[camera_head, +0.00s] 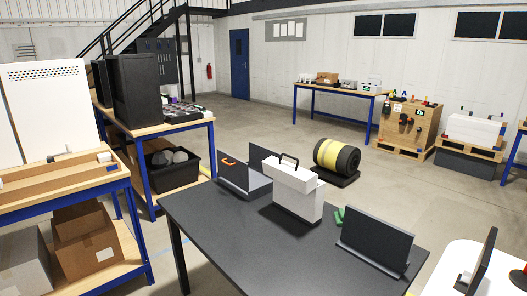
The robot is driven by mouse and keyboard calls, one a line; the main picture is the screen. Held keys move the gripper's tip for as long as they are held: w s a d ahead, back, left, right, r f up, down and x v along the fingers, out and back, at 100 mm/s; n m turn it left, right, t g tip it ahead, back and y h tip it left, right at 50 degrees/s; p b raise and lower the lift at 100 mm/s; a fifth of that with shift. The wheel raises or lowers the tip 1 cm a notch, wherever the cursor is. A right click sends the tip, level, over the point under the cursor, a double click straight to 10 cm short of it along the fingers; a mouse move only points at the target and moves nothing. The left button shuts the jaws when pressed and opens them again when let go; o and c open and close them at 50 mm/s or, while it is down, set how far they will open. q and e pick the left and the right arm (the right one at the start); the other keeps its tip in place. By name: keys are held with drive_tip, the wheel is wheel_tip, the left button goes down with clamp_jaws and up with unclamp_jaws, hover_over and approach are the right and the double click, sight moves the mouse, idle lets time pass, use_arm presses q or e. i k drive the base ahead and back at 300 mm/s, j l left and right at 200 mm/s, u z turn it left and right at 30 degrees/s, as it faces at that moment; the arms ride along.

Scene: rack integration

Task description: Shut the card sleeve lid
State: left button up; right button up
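A dark table (250,252) stands in front of me. On it is an upright white case (296,200) with a dark handle on top. A dark open item (244,184) with a raised panel and an orange mark stands to its left. Another dark item with a raised panel (376,240) stands at the table's right. A small green object (339,215) lies behind the case's right side. I cannot tell which of these is the card sleeve, or make out its lid for certain. Neither of my grippers is in view.
A blue-legged bench (208,128) with a dark tower (135,88) stands at the left. A white surface (440,275) borders the table at the lower right. The table's front left is bare.

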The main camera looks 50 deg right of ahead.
sight(304, 181)
drive_tip(key=i+z, duration=0.5)
drive_tip(key=i+j+z, duration=0.3)
drive_tip(key=i+z, duration=0.2)
drive_tip(key=i+j+z, duration=0.5)
drive_tip(key=k+l, duration=0.05)
drive_tip(key=l, duration=0.05)
